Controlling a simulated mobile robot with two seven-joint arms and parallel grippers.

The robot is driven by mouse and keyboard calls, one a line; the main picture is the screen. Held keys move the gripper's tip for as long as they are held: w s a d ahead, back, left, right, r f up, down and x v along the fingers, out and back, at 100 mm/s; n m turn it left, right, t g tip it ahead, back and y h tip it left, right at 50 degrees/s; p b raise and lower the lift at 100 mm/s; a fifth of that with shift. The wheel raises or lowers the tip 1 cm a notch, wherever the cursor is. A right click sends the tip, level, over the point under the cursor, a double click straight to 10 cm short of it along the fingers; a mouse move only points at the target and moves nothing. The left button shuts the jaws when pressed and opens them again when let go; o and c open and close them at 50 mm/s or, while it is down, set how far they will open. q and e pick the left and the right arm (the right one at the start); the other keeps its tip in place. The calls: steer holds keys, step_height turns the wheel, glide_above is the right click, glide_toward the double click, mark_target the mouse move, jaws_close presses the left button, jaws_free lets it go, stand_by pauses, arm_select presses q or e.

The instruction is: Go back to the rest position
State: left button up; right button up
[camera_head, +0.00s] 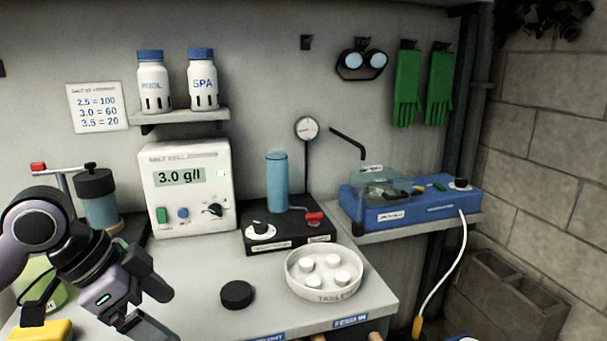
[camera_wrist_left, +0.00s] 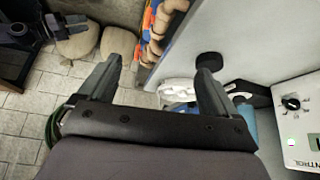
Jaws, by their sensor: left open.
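My left gripper (camera_head: 168,310) is at the lower left in the head view, above the front left of the grey bench (camera_head: 210,275). It is open and empty. In the wrist view its two fingers (camera_wrist_left: 160,66) stand wide apart with nothing between them, over the bench's edge and the tiled floor.
A black disc (camera_head: 237,295) and a white dish (camera_head: 345,290) with several white tablets lie on the bench right of my gripper. Behind stand a white control box (camera_head: 190,190) and a black unit (camera_head: 290,235).

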arm_select(q)
steer(key=s+d+f+n+t, duration=0.1)
steer(key=s+d+f+n, duration=0.2)
steer(key=f, duration=0.5)
steer(key=s+d+f+n, duration=0.1)
steer(key=s+d+f, duration=0.1)
steer(key=s+f, duration=0.45)
steer(key=s+a+f+n+y, duration=0.5)
steer(key=s+a+f+n, duration=0.35)
steer(key=s, duration=0.45)
steer(key=w+d+f+m+t+h+p, duration=0.1)
steer(key=w+d+f+m+t+p, duration=0.1)
steer(key=w+f+t, duration=0.4)
steer(key=shift+w+d+f+t+h, duration=0.45)
steer(key=shift+w+f, duration=0.3)
steer(key=shift+f, duration=0.25)
arm_select(e)
steer(key=shift+s+r, duration=0.15)
steer(key=shift+r, duration=1.1)
